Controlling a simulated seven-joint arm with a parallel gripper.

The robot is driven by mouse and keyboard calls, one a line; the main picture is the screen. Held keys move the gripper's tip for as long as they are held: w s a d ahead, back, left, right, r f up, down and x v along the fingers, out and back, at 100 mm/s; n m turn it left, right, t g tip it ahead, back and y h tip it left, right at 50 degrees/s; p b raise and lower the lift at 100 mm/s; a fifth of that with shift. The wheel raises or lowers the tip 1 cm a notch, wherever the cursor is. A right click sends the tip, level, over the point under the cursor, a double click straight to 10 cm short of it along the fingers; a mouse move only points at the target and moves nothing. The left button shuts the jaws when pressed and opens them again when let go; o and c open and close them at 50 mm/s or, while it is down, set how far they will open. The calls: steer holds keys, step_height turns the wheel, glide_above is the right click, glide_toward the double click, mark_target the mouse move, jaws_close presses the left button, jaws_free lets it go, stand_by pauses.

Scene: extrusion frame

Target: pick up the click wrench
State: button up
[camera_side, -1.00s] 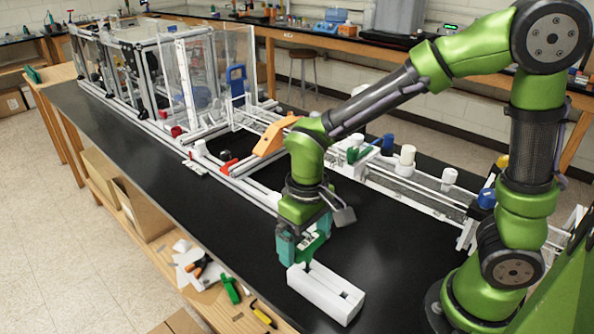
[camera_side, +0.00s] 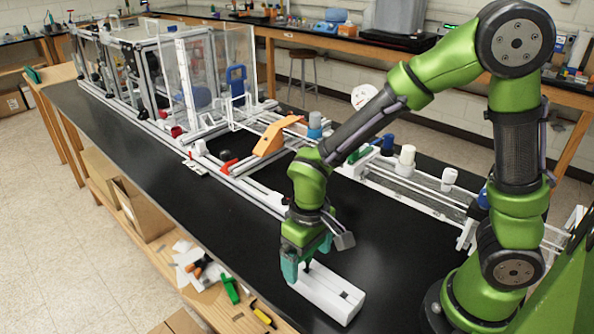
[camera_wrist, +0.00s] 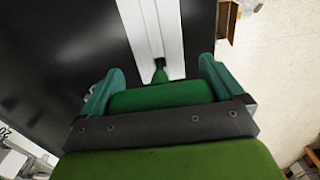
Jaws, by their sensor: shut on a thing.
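The click wrench (camera_wrist: 160,96) is green and sits between my gripper's two teal fingers, with a tapered end toward a white block (camera_side: 330,295). In the side view it is mostly hidden by the fingers. My gripper (camera_side: 307,258) is low over the far left end of the block, shut on the wrench. In the wrist view the fingers of my gripper (camera_wrist: 157,82) flank the green body. I cannot tell whether the wrench's lower end is still inside the block.
The block stands on a black bench (camera_side: 400,225), with clear bench around it. White rails (camera_side: 420,190) with capped fittings lie behind, and an orange bracket (camera_side: 272,138) stands at the back left. Loose tools (camera_side: 230,288) lie on the lower shelf in front.

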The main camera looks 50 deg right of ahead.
steer(key=shift+r, duration=0.1)
step_height(320, 180, up, 10)
steer(key=shift+f, duration=0.1)
stand_by(0.3)
steer(key=o, duration=0.4)
steer(key=c, duration=0.6)
steer(key=shift+r, duration=3.3)
